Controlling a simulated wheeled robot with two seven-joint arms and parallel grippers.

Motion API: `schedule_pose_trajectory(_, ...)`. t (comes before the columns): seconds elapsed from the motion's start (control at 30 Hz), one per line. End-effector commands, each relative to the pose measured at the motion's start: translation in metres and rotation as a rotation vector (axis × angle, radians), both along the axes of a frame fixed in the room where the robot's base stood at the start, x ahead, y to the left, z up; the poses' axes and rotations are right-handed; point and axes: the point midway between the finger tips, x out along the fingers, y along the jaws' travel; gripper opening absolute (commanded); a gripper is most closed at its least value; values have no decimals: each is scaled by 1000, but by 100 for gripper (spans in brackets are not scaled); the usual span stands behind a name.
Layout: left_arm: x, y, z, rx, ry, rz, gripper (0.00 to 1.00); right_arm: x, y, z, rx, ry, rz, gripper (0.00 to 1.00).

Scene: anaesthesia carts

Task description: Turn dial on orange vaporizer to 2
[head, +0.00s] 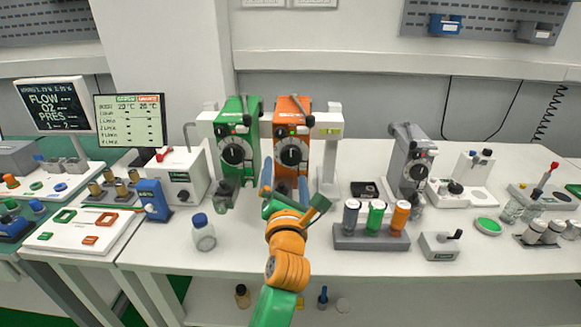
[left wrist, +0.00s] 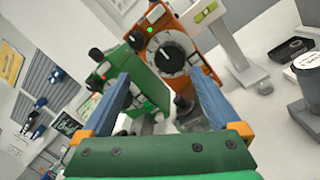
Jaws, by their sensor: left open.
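The orange vaporizer (head: 292,121) stands upright at the middle of the bench, just right of the green vaporizer (head: 240,130). Its round black dial (head: 291,155) faces me; the number it points to is too small to read. My left gripper (head: 286,180) is in front of the orange vaporizer, below the dial, with blue fingers apart. In the left wrist view the orange vaporizer (left wrist: 193,66) and its dial (left wrist: 171,53) show tilted, beyond the open, empty fingers (left wrist: 160,90). The dial is apart from the fingers. My right gripper is not in view.
A rack (head: 371,238) with several coloured-cap bottles stands front right of the vaporizers. A blue-capped jar (head: 203,232) stands front left. A grey vaporizer (head: 408,160) stands farther right. The bench front between jar and rack is clear apart from my arm.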

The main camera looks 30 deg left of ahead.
Motion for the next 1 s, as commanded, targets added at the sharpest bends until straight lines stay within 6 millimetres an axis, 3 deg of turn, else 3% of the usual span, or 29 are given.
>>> schedule_pose_trajectory(0.13, 6, -3, -5, -181, -13, -51, 97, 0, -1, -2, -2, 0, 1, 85)
schedule_pose_trajectory(0.5, 59, 29, -5, -188, -10, -53, 97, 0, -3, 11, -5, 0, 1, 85)
schedule_pose_trajectory(0.83, 64, 33, -6, -188, -10, -53, 97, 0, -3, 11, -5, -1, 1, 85)
schedule_pose_trajectory(0.87, 64, 33, -6, -188, -10, -53, 94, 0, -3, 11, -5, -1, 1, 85)
schedule_pose_trajectory(1.0, 64, 33, -6, -188, -10, -53, 56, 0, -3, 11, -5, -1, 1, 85)
